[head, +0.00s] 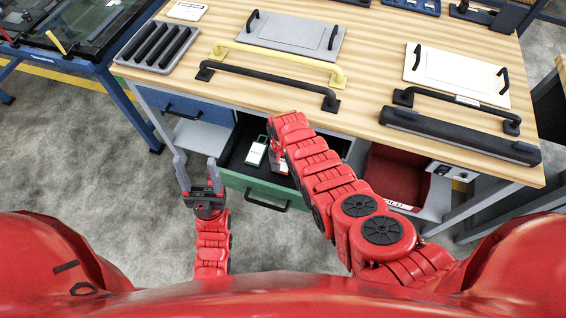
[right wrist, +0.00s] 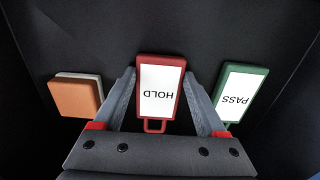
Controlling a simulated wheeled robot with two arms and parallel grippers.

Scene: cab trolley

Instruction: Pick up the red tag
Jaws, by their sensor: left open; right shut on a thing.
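The red tag (right wrist: 160,92) has a white label reading HOLD and a small loop at its near end. It is in the right wrist view, on the dark floor of an open drawer with a green front (head: 238,185). My right gripper (right wrist: 160,78) is shut on it, one finger along each long side. In the head view my right arm reaches down into the drawer and mostly hides that gripper and the tag. My left gripper (head: 196,162) is open and empty, in front of the bench to the left of the drawer.
A green PASS tag (right wrist: 238,94) lies close to the right finger. An orange block (right wrist: 74,97) with a white piece behind it lies to the left. The wooden benchtop (head: 370,75) overhangs the drawer and carries handles and panels. A red bin (head: 392,175) stands on the shelf at right.

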